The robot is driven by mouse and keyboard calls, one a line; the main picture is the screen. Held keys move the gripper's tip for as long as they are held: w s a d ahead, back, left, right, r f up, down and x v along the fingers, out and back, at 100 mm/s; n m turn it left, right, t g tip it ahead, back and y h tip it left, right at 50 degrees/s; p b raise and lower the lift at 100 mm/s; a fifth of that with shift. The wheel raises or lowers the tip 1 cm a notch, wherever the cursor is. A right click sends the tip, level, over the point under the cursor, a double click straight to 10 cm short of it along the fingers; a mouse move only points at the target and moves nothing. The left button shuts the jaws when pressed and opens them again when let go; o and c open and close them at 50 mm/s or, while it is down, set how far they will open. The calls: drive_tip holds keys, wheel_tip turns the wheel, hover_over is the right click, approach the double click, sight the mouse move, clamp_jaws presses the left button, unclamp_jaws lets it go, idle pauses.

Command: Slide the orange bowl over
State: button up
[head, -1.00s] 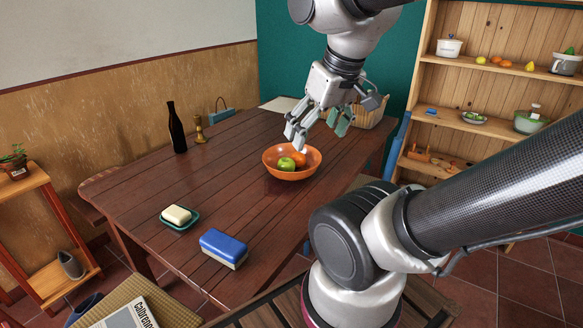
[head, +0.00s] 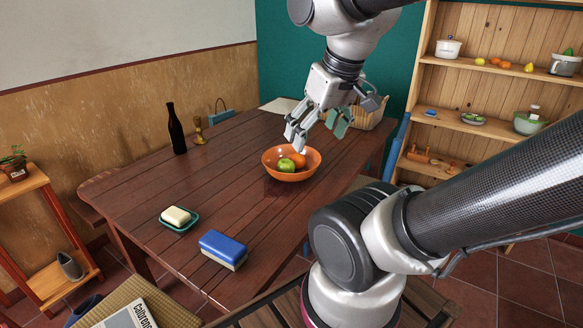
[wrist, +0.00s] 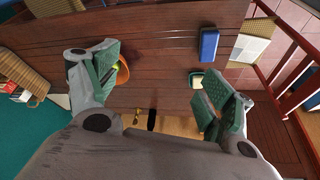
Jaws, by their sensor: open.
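The orange bowl (head: 291,174) stands upright on the dark wooden table (head: 228,160), holding a green apple (head: 286,165) and an orange fruit (head: 299,160). My gripper (head: 316,134) is open just above and behind the bowl's far rim; I cannot tell whether it touches it. In the wrist view my gripper (wrist: 155,90) has its green pads wide apart with nothing between them. Part of the bowl (wrist: 123,73) shows beside the left finger, which hides the rest.
A blue and white box (head: 223,249) and a soap-like block on a green dish (head: 180,219) sit at the near left. A dark bottle (head: 176,129) and a brass candlestick (head: 199,131) stand at the far left. A basket (head: 372,114) stands behind my gripper. The table left of the bowl is clear.

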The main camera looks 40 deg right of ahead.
drive_tip(key=shift+d+f, duration=0.2)
drive_tip(key=shift+d, duration=0.05)
drive_tip(key=c, duration=0.3)
drive_tip(key=d+f+m+g, duration=0.1)
drive_tip(key=f, duration=0.1)
drive_tip(key=w+d+f+m+g, duration=0.1)
drive_tip(key=d+f, duration=0.1)
drive_tip(key=f, duration=0.1)
drive_tip(key=w+d+f+g, duration=0.1)
drive_tip(key=f, duration=0.1)
drive_tip(key=shift+w+d+f+m+g, duration=0.2)
drive_tip(key=shift+w+f+m+g, duration=0.1)
drive_tip(key=shift+m, duration=0.1)
clamp_jaws()
drive_tip(key=w+d+f+t, duration=0.3)
drive_tip(key=w+d+f, duration=0.85)
drive_tip(key=w, duration=0.25)
drive_tip(key=shift+h, duration=0.4)
drive_tip(key=x, duration=0.7)
drive_tip(key=a+x, duration=0.1)
drive_tip(key=x, duration=0.2)
drive_tip(key=shift+s+f, duration=0.25)
drive_tip(key=w, duration=0.3)
drive_tip(key=shift+d, duration=0.35)
drive_tip(key=shift+w+d, duration=0.1)
drive_tip(key=shift+w, duration=0.4)
